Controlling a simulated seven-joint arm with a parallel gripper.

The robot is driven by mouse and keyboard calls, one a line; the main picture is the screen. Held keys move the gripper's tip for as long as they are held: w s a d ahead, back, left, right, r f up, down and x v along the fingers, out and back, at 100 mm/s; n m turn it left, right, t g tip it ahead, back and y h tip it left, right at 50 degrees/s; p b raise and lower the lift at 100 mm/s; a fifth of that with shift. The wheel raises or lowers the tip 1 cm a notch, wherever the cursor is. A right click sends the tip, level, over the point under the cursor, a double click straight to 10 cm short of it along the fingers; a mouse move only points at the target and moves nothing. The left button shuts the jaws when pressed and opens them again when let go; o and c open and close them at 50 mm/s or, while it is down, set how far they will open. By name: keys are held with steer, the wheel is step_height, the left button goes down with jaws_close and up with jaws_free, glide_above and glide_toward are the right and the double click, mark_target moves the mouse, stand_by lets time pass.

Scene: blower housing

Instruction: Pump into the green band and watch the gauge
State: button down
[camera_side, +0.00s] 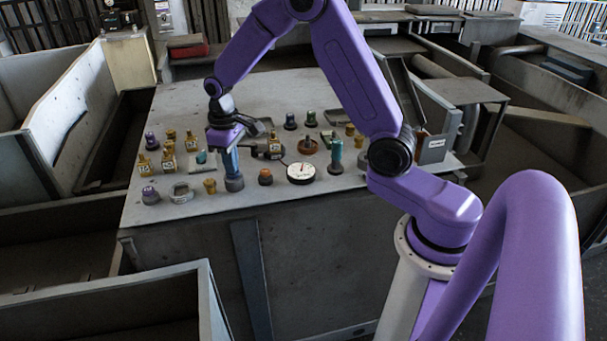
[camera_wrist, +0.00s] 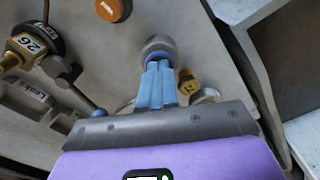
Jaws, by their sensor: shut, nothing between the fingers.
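The gauge (camera_side: 301,173) is a round white dial with a dark rim and a small red mark, lying on the table right of my gripper. Its needle reading and any green band are too small to read. My gripper (camera_side: 233,178) points down with its blue fingers shut and empty. The fingertips are at the top of a round grey knob-like part (camera_side: 235,185), which may be the pump; I cannot tell if they touch it. In the wrist view, the shut fingers (camera_wrist: 156,68) cover part of this grey part (camera_wrist: 158,44), with a blue ring at its near side.
An orange-topped knob (camera_side: 265,177) stands between the grey part and the gauge. A teal cylinder (camera_side: 336,152) stands right of the gauge. A gold block marked 26 (camera_side: 273,146) stands behind. Several gold and purple-topped pieces crowd the left. The table's front edge is close.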

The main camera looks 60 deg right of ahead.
steer(key=shift+r, duration=0.9)
stand_by(0.8)
step_height(320, 180, up, 6)
stand_by(0.7)
steer(key=s+a+r+n, duration=0.2)
steer(key=s+a+n, duration=0.35)
steer(key=s, duration=0.85)
steer(key=s+d+f+n, duration=0.1)
steer(key=s+n, duration=0.3)
steer(key=s, duration=1.5)
steer(key=shift+d, duration=0.15)
